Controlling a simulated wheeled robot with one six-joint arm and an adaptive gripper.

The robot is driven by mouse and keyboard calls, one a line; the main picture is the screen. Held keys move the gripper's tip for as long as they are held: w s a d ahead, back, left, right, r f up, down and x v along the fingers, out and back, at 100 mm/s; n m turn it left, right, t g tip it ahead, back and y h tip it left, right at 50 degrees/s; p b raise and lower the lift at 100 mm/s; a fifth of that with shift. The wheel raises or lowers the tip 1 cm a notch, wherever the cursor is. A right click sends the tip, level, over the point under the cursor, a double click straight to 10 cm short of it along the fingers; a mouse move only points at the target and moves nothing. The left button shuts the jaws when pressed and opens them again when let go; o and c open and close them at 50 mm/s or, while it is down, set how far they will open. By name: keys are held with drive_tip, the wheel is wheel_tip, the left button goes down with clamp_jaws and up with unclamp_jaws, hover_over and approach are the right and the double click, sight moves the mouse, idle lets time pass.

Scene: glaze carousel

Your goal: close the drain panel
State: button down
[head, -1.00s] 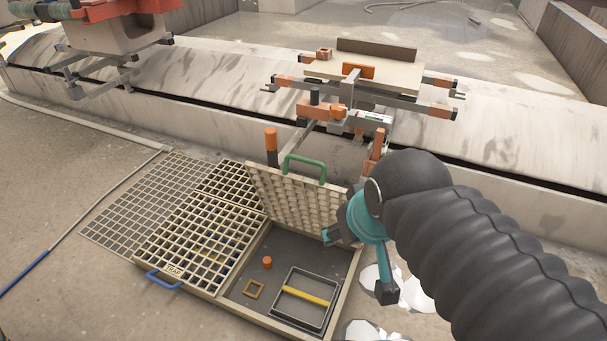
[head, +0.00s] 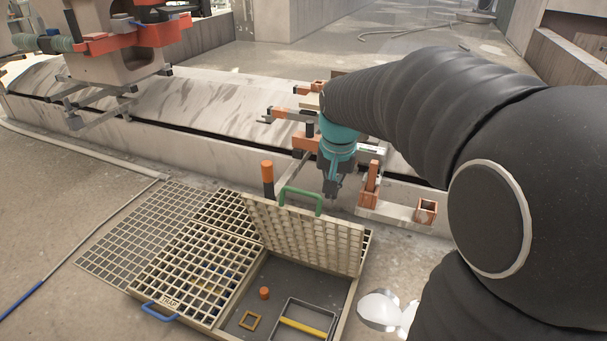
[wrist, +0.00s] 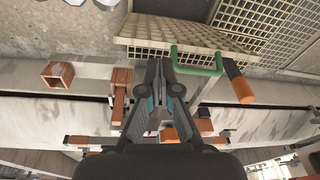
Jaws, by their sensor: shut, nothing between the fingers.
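The drain panel (head: 318,238) is a cream lattice lid standing raised and tilted at the back of the open right compartment. A green handle (head: 301,197) sits on its top edge. My gripper (head: 332,196) is shut and empty, just behind the panel and to the right of the green handle in the head view. In the wrist view my gripper (wrist: 162,62) points at the panel's edge (wrist: 180,38), beside the green handle (wrist: 196,66). I cannot tell whether the fingertips touch the panel.
A closed grid with a blue handle (head: 159,311) lies left. An orange-topped post (head: 267,171) stands behind the panel.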

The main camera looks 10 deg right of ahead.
drive_tip(key=w+d+f+m+g, duration=0.2)
drive_tip(key=w+d+f, duration=0.2)
drive_tip(key=w+f, duration=0.45)
drive_tip(key=f, duration=0.3)
drive_tip(key=w+f, duration=0.1)
drive_tip(key=f, duration=0.1)
drive_tip(key=f+b, duration=0.1)
drive_tip(key=f, duration=0.2)
drive_tip(key=shift+w+f, duration=0.3)
drive_tip(key=shift+f, duration=0.05)
